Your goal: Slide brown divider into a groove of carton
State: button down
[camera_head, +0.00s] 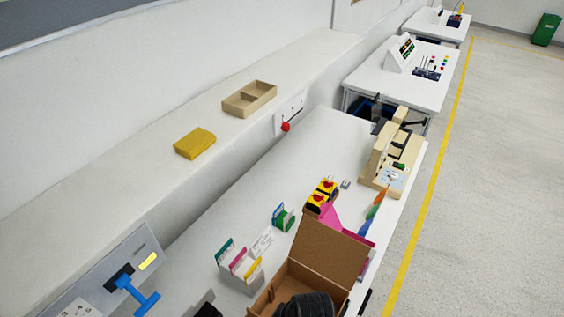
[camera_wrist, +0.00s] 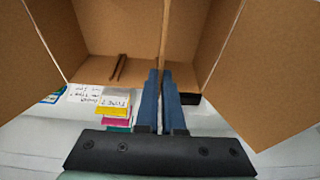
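The brown cardboard carton (camera_head: 268,296) stands open at the bottom of the head view, with a flap (camera_head: 330,245) raised behind it. My gripper (camera_head: 305,305) is over the carton's opening and hides part of the inside. In the wrist view the carton's brown walls (camera_wrist: 110,30) surround the blue fingertips of my gripper (camera_wrist: 161,75). The brown divider (camera_wrist: 164,30) shows as a thin upright panel, nearly edge-on, between the close fingertips. A pair of dark strips forming a groove (camera_wrist: 119,67) is on the carton to its left. The divider's lower end is hidden.
A file holder with coloured tabs (camera_head: 240,267) stands close left of the carton. Yellow-black blocks (camera_head: 321,195), a pink item (camera_head: 330,216) and a beige fixture (camera_head: 388,160) lie beyond it. The white table is clear in its middle (camera_head: 290,160).

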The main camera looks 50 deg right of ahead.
jog(key=shift+s+f+b+x, duration=0.1)
jog(key=shift+s+b+x, duration=0.25)
jog(key=shift+b+x, duration=0.85)
jog(key=shift+s+f+b+x, duration=0.1)
jog(key=shift+s+b+x, duration=0.25)
jog(key=shift+b+x, duration=0.9)
jog(key=shift+s+f+b+x, duration=0.1)
jog(key=shift+s+b+x, duration=0.4)
jog(key=shift+x, duration=1.3)
jog(key=shift+w, duration=0.15)
jog(key=c, duration=1)
grip_release()
jog(key=shift+o, duration=0.2)
jog(key=p+v, duration=0.2)
jog(key=w+p+v, duration=0.1)
jog(key=p+v, duration=0.2)
jog(key=w+p+v, duration=0.1)
jog(key=p+v, duration=0.1)
jog(key=v, duration=0.1)
jog(key=shift+r+p, duration=0.2)
jog(key=shift+p, duration=0.15)
